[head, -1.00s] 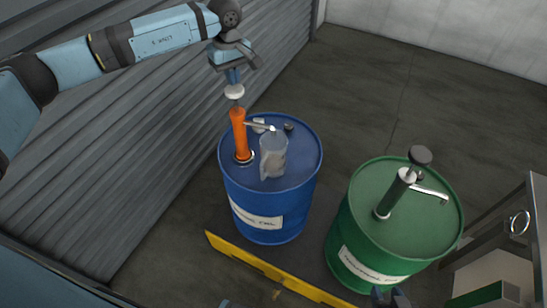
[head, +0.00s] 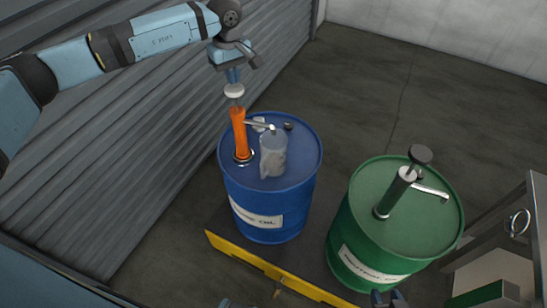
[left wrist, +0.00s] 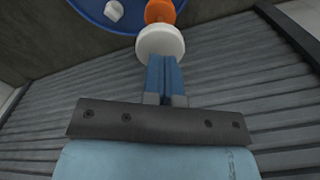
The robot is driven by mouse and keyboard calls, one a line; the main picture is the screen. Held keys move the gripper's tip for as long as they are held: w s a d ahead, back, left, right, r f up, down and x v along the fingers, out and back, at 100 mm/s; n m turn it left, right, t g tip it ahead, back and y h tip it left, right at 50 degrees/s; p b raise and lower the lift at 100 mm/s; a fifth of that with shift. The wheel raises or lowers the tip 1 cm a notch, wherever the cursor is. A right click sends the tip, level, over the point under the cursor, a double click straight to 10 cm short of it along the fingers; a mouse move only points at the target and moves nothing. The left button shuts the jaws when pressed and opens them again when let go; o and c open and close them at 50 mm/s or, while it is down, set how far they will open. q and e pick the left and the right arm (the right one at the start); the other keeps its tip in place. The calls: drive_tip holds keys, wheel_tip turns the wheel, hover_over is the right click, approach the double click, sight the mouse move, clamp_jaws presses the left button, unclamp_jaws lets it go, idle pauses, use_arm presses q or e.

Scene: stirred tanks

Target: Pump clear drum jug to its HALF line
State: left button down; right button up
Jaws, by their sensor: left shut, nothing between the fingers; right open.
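An orange hand pump (head: 239,135) stands upright on the blue drum (head: 300,170), topped by a white knob (head: 234,91). My left gripper (head: 233,77) is shut and empty, pointing down at the knob, its fingertips at or just above it. The knob also shows under the fingers in the left wrist view (left wrist: 160,42); I cannot tell whether they touch. A clear jug (head: 273,155) stands on the drum lid below the pump's spout (head: 260,126). Its liquid level and lines cannot be made out. My right gripper (head: 390,299) is open at the bottom edge, partly cut off.
A green drum (head: 360,225) with a dark-handled pump (head: 397,190) stands to the right. A yellow-edged platform (head: 265,267) lies under the drums. A corrugated wall (head: 130,140) is close on the left. A cabinet (head: 520,220) stands at the right edge. Floor behind is clear.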

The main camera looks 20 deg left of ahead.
sight(234, 89)
use_arm(q)
drive_tip(key=shift+f+b, duration=1.3)
drive_tip(key=shift+f, duration=0.7)
drive_tip(key=shift+f+b, duration=1.2)
drive_tip(key=shift+f, duration=0.6)
use_arm(e)
drive_tip(key=shift+w+a+f+m, duration=0.15)
drive_tip(key=shift+f, duration=0.75)
drive_tip(key=shift+w+a+f+m, duration=0.1)
drive_tip(key=shift+w+f+m, duration=0.05)
drive_tip(key=shift+f, duration=0.7)
use_arm(q)
drive_tip(key=shift+r, duration=0.2)
use_arm(e)
drive_tip(key=shift+r, duration=0.2)
use_arm(q)
drive_tip(key=shift+r+p, duration=0.85)
drive_tip(key=shift+r, duration=0.55)
drive_tip(key=shift+r+p, duration=1)
drive_tip(key=shift+r, duration=1.35)
use_arm(e)
wheel_tip(234, 89, up, 3)
drive_tip(key=shift+r, duration=0.15)
